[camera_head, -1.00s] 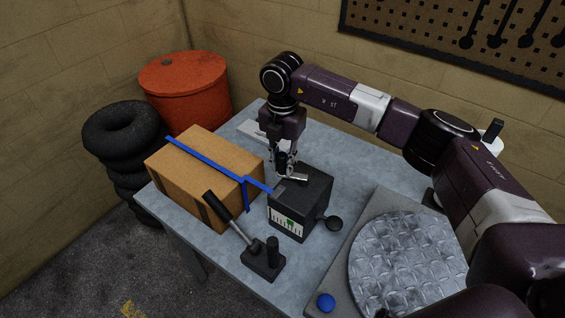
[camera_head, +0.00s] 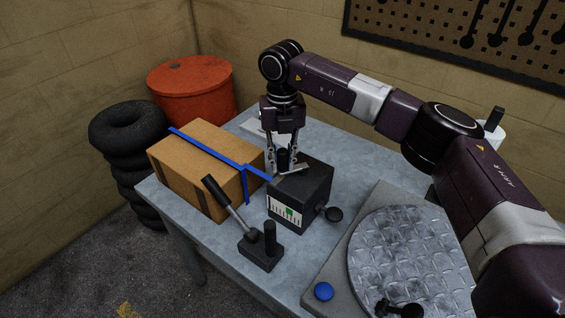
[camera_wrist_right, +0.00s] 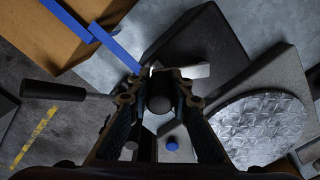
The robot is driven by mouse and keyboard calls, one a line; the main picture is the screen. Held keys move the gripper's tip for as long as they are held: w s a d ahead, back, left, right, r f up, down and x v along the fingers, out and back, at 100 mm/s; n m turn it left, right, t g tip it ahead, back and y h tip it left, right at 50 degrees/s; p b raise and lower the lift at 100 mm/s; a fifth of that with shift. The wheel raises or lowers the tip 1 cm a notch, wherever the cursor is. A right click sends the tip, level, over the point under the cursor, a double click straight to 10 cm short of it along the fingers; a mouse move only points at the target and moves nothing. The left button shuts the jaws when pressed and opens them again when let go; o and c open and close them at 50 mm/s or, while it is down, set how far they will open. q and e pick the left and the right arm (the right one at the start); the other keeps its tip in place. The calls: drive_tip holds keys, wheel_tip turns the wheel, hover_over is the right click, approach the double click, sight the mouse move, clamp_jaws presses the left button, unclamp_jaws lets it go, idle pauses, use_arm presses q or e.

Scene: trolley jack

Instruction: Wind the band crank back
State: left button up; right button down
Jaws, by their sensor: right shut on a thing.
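The band crank (camera_head: 292,169) is a short silver arm with a dark upright knob, on top of a black box (camera_head: 313,184). A blue band (camera_head: 227,158) runs from this box over a brown carton (camera_head: 190,180). My right gripper (camera_head: 284,168) points down over the box, shut on the crank's knob (camera_head: 283,156). In the right wrist view, the dark round knob (camera_wrist_right: 160,103) lies between the fingers, and the silver crank arm (camera_wrist_right: 188,72) reaches to the right. A white gauge (camera_head: 285,212) with a green mark is on the box's front. My left gripper is out of view.
A black lever (camera_head: 230,205) on a block stands close in front of the box. A side knob (camera_head: 333,214), a round tread-plate turntable (camera_head: 408,258) and a blue button (camera_head: 323,291) are to the right. A red drum (camera_head: 190,85) and stacked tyres (camera_head: 124,130) stand behind left.

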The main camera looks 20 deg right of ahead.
drive_tip(key=shift+s+n+b, duration=0.45)
drive_tip(key=shift+n, duration=0.45)
drive_tip(key=shift+s+d+n, duration=0.1)
drive_tip(key=shift+s+n, duration=0.1)
drive_tip(key=shift+n, duration=0.3)
drive_tip(key=shift+s+d+n+b, duration=0.1)
drive_tip(key=shift+s+n+b, duration=0.2)
drive_tip(key=shift+n+b, duration=0.25)
drive_tip(key=shift+s+d+n, duration=0.1)
drive_tip(key=shift+s+n, duration=0.2)
drive_tip(key=shift+n, duration=0.45)
use_arm(q)
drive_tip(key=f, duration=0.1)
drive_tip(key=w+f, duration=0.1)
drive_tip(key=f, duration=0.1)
drive_tip(key=shift+b, duration=0.35)
use_arm(e)
drive_tip(key=shift+s+r, duration=0.1)
drive_tip(key=shift+d+n, duration=0.1)
drive_tip(key=shift+n, duration=0.2)
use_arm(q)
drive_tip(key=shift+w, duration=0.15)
use_arm(e)
drive_tip(key=c, duration=1.7)
unclamp_jaws()
drive_tip(key=shift+s, duration=0.1)
drive_tip(key=shift+c, duration=0.2)
